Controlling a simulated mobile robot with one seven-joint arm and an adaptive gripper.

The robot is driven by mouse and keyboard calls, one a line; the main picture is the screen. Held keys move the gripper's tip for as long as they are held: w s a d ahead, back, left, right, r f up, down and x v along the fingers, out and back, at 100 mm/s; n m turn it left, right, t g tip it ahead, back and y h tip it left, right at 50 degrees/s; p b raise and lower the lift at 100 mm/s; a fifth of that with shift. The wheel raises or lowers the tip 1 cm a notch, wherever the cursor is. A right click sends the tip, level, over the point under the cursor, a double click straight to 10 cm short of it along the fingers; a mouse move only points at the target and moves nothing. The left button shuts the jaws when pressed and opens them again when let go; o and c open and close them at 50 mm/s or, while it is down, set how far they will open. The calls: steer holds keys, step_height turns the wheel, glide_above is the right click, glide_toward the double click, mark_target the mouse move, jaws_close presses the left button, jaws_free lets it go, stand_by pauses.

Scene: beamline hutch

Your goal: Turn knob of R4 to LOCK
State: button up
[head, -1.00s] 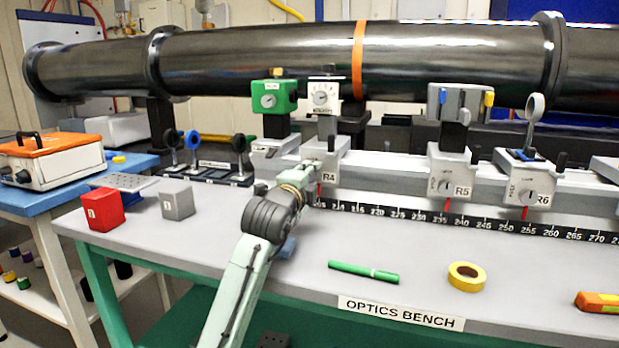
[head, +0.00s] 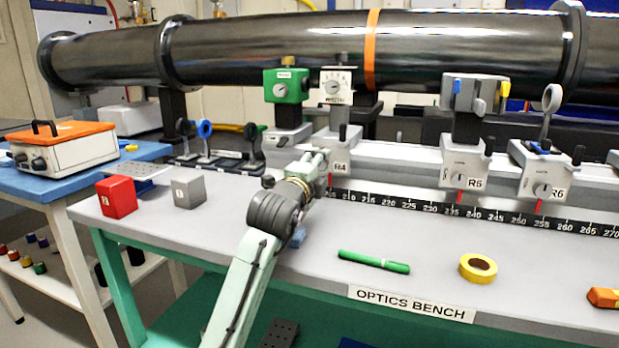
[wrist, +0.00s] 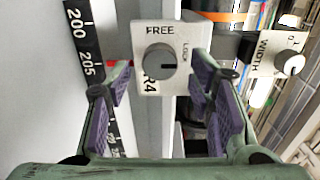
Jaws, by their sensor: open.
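The R4 carrier's pale plate (wrist: 147,88) carries a round grey knob (wrist: 159,60) in the wrist view. FREE is printed above the knob and LOCK to its right. A dark mark on the knob's face appears to point right, toward the LOCK side. My gripper (wrist: 162,75) is open, with one purple-padded finger on each side of the plate. The knob lies between the fingertips in the picture, with visible gaps on both sides. In the head view, my gripper (head: 312,162) is at the R4 carrier (head: 340,168) and hides its knob.
The R5 (head: 465,165) and R6 (head: 540,175) carriers are farther right on the rail. A green marker (head: 373,262) and yellow tape roll (head: 478,268) lie on the bench front.

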steer(key=v, duration=1)
